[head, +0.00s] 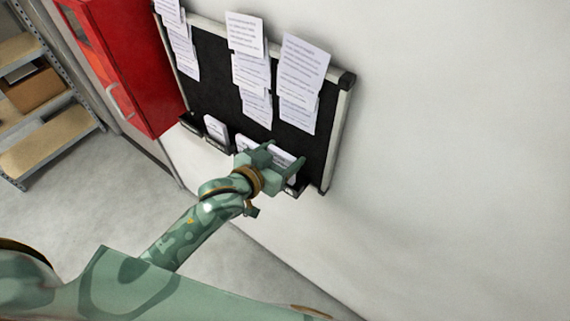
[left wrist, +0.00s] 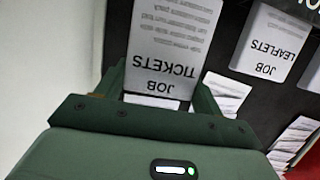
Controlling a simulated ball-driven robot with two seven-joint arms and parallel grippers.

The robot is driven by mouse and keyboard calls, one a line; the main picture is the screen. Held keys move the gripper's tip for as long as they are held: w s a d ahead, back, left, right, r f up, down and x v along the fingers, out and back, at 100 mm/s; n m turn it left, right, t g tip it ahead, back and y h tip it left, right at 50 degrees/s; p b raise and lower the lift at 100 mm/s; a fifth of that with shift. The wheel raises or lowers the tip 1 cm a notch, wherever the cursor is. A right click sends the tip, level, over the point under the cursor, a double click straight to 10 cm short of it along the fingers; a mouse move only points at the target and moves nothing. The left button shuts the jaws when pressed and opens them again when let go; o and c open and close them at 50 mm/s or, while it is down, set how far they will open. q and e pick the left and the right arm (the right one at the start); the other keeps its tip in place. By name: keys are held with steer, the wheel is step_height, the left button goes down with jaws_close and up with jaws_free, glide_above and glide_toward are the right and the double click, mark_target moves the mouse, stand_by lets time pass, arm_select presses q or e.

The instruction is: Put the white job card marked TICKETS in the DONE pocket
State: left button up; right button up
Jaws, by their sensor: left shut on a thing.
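The white job card marked TICKETS (left wrist: 172,45) fills the upper middle of the left wrist view, its print upside down. It stands between the fingers of my left gripper (left wrist: 160,82), which is shut on it. In the head view my left gripper (head: 284,154) is at the lower right edge of the black board (head: 212,98), by the row of pockets. My right gripper is not in view. No pocket label reads clearly as DONE; a dark label (left wrist: 309,5) in the left wrist view is cut off.
A white card marked LEAFLETS (left wrist: 270,42) is beside the TICKETS card. Printed sheets (head: 303,82) hang in columns on the board. Another card (head: 215,128) stands in a pocket farther left. A red cabinet (head: 125,60) and a shelf (head: 45,145) are at left. Bare wall is at right.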

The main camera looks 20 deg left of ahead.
mark_target(284, 165)
arm_select(q)
steer(key=shift+w+d+f, duration=0.15)
steer(key=shift+f, duration=0.15)
steer(key=shift+w+d+f, duration=0.15)
steer(key=shift+f, duration=1.65)
steer(key=o, duration=1)
steer(key=shift+f, duration=0.1)
steer(key=shift+c, duration=0.2)
steer(key=v, duration=1.2)
